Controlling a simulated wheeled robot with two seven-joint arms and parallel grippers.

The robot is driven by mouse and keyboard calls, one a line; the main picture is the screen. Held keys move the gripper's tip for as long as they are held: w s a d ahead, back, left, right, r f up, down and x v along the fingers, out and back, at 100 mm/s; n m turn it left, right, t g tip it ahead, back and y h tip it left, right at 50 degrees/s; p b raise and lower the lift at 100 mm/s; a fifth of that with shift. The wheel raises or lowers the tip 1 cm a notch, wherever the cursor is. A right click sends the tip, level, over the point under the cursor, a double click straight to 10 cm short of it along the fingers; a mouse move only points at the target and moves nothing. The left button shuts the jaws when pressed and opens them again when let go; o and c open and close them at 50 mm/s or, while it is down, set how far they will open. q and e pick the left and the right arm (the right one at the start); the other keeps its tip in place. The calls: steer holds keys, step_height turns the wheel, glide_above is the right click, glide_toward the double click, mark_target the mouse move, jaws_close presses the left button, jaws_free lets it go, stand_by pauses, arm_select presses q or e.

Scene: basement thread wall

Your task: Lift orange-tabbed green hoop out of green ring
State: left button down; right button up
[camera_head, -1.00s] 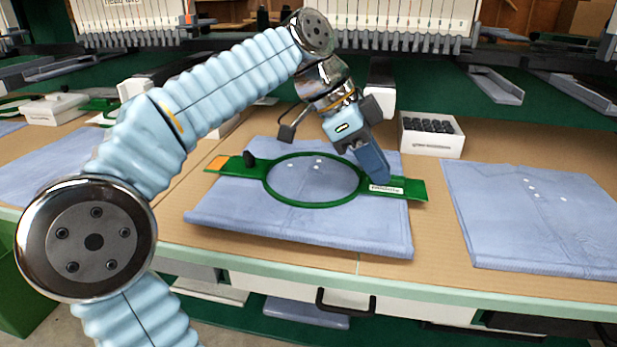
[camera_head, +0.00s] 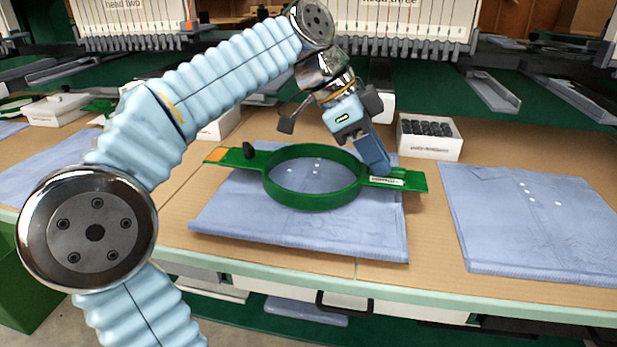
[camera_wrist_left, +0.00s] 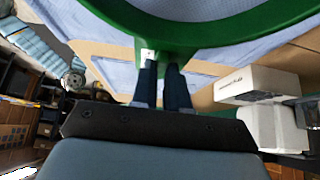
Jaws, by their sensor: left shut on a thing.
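The green hoop (camera_head: 262,164) spans the middle of the head view above a folded blue garment (camera_head: 300,235). It has an orange tab (camera_head: 216,155) and black knob on its left arm, and a white label on its right arm. My left gripper (camera_head: 380,170) is shut on the right arm beside the label. In the left wrist view its two fingers (camera_wrist_left: 163,85) pinch the green piece near the white label. A deep green band shows below the hoop's top rim; I cannot tell where the hoop ends and the green ring (camera_head: 312,203) begins. My right gripper is out of view.
A white box of black spools (camera_head: 430,137) stands behind to the right. Another folded blue garment (camera_head: 535,220) lies at right. Embroidery machine heads (camera_head: 410,25) line the back. The brown table top (camera_head: 425,240) is bare between the garments.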

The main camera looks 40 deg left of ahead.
arm_select(q)
steer(key=shift+r+p, duration=2.7)
steer(key=shift+r, duration=0.55)
